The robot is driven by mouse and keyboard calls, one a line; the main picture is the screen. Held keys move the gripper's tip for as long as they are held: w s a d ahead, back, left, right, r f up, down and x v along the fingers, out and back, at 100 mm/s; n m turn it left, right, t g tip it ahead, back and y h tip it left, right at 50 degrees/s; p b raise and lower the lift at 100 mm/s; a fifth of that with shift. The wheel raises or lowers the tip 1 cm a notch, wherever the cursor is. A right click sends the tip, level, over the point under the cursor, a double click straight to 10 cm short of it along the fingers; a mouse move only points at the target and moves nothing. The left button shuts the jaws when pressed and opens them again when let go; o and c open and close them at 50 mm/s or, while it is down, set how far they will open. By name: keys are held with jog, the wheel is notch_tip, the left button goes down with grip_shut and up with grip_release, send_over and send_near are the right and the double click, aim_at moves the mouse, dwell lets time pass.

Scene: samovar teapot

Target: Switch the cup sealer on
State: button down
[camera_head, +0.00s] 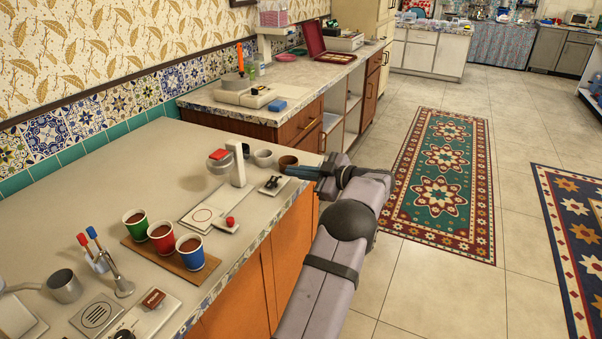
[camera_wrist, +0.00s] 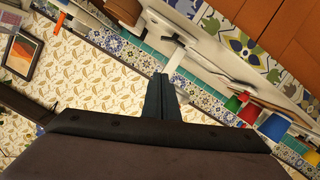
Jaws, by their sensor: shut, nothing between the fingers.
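What looks like the cup sealer is a white device with a flat base plate (camera_head: 203,215) marked with a ring, an upright white post (camera_head: 238,167) and a red knob (camera_head: 231,222). A small white plate with a black lever (camera_head: 271,184) sits just right of the post. I cannot tell from its look whether the sealer is on. In the wrist view my shut fingers (camera_wrist: 164,76) point toward a white post-like part (camera_wrist: 175,58).
Green (camera_head: 135,224), red (camera_head: 161,238) and blue (camera_head: 190,252) cups stand on a brown board. Small bowls (camera_head: 263,158) stand behind the lever. Open floor lies right.

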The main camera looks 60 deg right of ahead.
send_over(282, 186)
jog(key=a, duration=0.2)
jog(key=shift+a+f+p, duration=0.1)
jog(key=shift+f+p, duration=0.2)
jog(key=shift+f, duration=0.4)
jog(key=shift+d+f, duration=0.25)
jog(key=shift+f, duration=0.25)
jog(key=shift+d+f, duration=0.2)
jog(key=shift+f, duration=0.3)
jog(key=shift+d+f, duration=0.4)
jog(key=shift+f, duration=0.45)
jog(key=shift+d+f, duration=0.2)
jog(key=shift+f, duration=0.2)
jog(key=shift+r, duration=0.1)
